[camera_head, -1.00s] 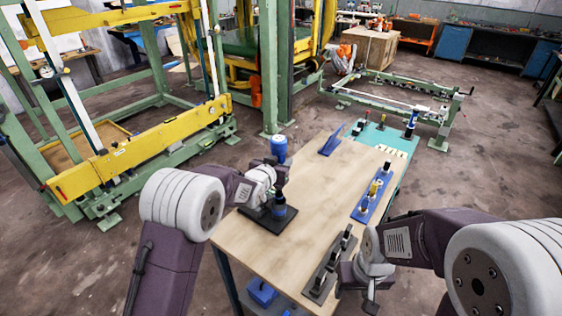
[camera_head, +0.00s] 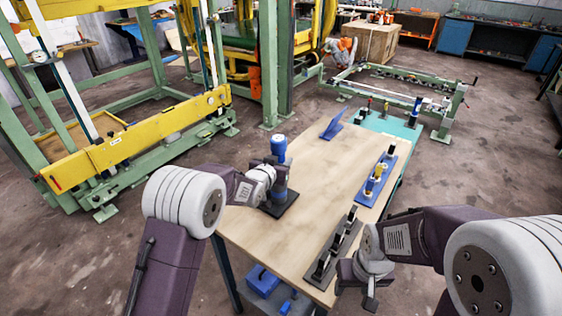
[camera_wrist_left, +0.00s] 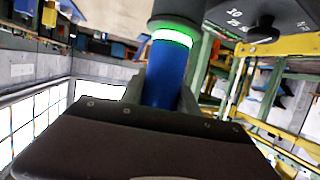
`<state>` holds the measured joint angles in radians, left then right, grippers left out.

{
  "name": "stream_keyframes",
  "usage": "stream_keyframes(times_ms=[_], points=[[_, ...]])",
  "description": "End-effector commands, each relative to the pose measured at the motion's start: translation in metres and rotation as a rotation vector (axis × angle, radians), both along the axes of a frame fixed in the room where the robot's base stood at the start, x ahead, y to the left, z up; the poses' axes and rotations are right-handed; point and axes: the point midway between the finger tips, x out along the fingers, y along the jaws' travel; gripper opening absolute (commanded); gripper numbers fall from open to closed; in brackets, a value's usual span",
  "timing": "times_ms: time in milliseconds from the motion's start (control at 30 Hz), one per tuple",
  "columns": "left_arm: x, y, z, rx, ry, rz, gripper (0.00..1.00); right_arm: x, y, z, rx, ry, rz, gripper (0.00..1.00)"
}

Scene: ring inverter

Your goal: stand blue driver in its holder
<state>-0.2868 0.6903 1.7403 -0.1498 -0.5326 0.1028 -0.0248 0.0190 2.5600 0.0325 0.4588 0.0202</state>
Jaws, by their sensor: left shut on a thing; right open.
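The blue driver (camera_head: 279,145) stands upright in my left gripper (camera_head: 277,174), its blue and pale top showing above the jaws in the head view. In the left wrist view its blue shaft (camera_wrist_left: 166,75) lies between the fingers. Its far end meets a dark round socket with a lit green ring (camera_wrist_left: 172,38). The holder (camera_head: 284,208), a black base plate with a blue upright part, is directly below the gripper. Its plate with scale marks shows in the left wrist view (camera_wrist_left: 265,20). I cannot tell how deep the driver sits. My right gripper (camera_head: 369,290) is open and empty by the table's front right.
The wooden table (camera_head: 325,185) is clear in its middle. A dark rack (camera_head: 336,250) and a blue rack with small parts (camera_head: 376,180) stand along its right side. A blue angled stand (camera_head: 332,124) and a teal mat (camera_head: 398,127) are at the far end.

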Motion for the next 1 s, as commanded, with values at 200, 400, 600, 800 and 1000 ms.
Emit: stream_keyframes(times_ms=[200,400,600,800,1000], points=[[0.0008,-0.0003,0.0021,-0.003,-0.007,0.0,0.0,0.0,0.0,-0.0008,0.0,0.0,0.0,0.52],[0.0008,-0.0003,0.0001,-0.003,-0.007,0.0,0.0,0.0,0.0,-0.0031,0.0,0.0,0.0,0.52],[0.0007,-0.0003,-0.0021,-0.002,-0.006,0.0,0.0,-0.0001,0.0,-0.0053,0.0,0.0,0.0,0.52],[0.0004,-0.0001,-0.0025,-0.001,-0.003,0.0,0.63,0.0,0.0,-0.0046,0.0,0.0,0.0,0.52],[-0.0011,0.0004,-0.0062,0.002,0.005,0.0,0.63,0.0,0.0,-0.0051,0.0,0.0,0.0,0.52]])
